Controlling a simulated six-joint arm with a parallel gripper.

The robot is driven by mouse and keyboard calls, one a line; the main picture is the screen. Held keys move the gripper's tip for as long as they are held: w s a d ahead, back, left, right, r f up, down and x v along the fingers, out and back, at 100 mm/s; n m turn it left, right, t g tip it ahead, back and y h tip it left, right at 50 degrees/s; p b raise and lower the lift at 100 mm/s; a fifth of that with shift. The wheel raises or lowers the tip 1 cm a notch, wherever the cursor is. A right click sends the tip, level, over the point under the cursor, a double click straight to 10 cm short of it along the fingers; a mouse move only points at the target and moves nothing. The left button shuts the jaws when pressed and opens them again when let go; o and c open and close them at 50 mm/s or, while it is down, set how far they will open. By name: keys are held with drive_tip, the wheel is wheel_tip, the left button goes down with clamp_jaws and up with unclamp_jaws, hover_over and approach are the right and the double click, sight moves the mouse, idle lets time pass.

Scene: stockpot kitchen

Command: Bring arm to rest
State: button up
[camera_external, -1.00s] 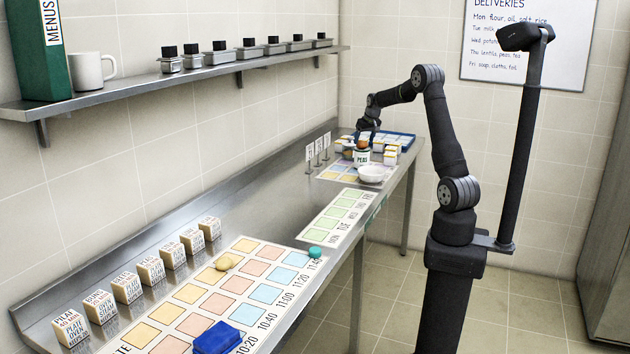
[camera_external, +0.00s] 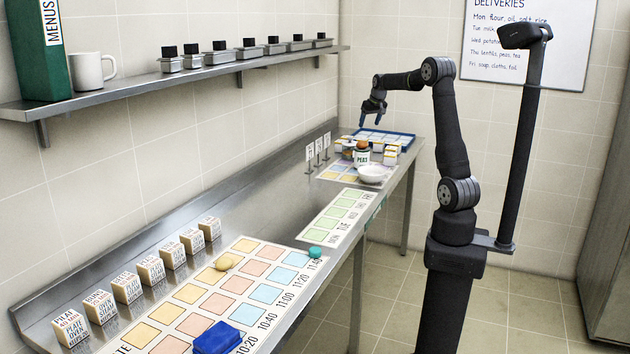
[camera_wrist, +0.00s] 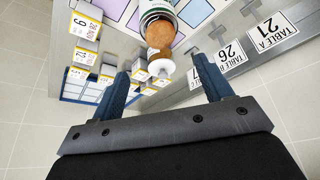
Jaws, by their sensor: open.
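My gripper (camera_external: 374,117) is open and empty, raised in the air above the far end of the steel counter (camera_external: 262,215). In the wrist view its two blue fingers (camera_wrist: 164,92) stand apart with nothing held between them. Below it stands a can labelled PEAS (camera_external: 362,157) with a brown round-topped thing (camera_external: 361,144) on it. The can (camera_wrist: 153,8) and the brown thing (camera_wrist: 160,38) also show in the wrist view, beyond the fingertips. A white bowl (camera_external: 371,174) sits beside the can.
A blue tray (camera_external: 403,137) and several small labelled boxes (camera_external: 391,157) stand near the can. Table signs (camera_external: 318,148) stand along the wall side. A wall shelf (camera_external: 215,68) holds several containers. A blue block (camera_external: 217,338) lies on the near chart. The air around my gripper is clear.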

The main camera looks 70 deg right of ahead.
sight(363, 142)
drive_tip(key=x, duration=1.1)
drive_tip(key=shift+f, duration=0.4)
drive_tip(key=shift+w+d+r, duration=0.15)
drive_tip(key=shift+r, duration=1.7)
drive_tip(key=shift+f, duration=0.1)
